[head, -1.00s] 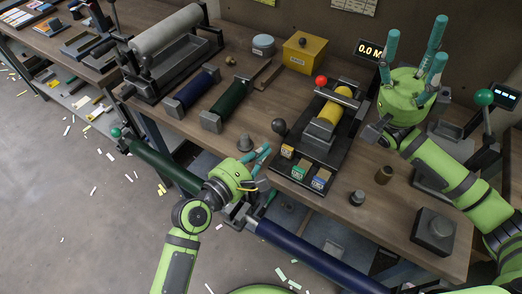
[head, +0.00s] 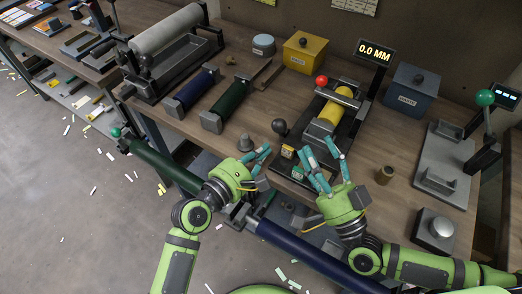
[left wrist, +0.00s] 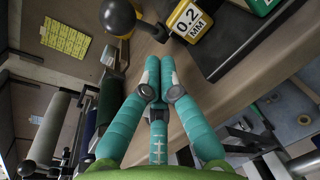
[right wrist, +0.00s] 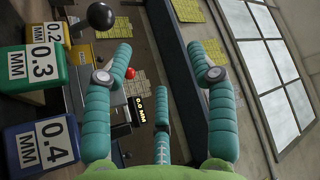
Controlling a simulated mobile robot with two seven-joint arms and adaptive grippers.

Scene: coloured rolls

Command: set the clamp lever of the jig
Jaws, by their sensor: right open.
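The jig is a dark base plate (head: 276,168) on the bench, with a yellow roll (head: 336,106) clamped in it. A red-knobbed lever (head: 321,80) stands at its back, and a black ball-ended lever (head: 279,127) at its left side; I cannot tell which is the clamp lever. The red knob also shows in the right wrist view (right wrist: 130,73), and the black ball (right wrist: 101,16) too. My right gripper (head: 319,154) is open and empty at the jig's front end, over the gauge blocks. My left gripper (head: 262,153) is shut and empty, left of the jig's front.
Yellow 0.2 (left wrist: 187,20), green 0.3 (right wrist: 36,66) and blue 0.4 (right wrist: 42,146) gauge blocks sit at the jig's front. A display (head: 375,52) reads 0.0 MM. Blue (head: 190,90) and green (head: 232,102) rolls lie left. A brown cylinder (head: 384,174) stands right.

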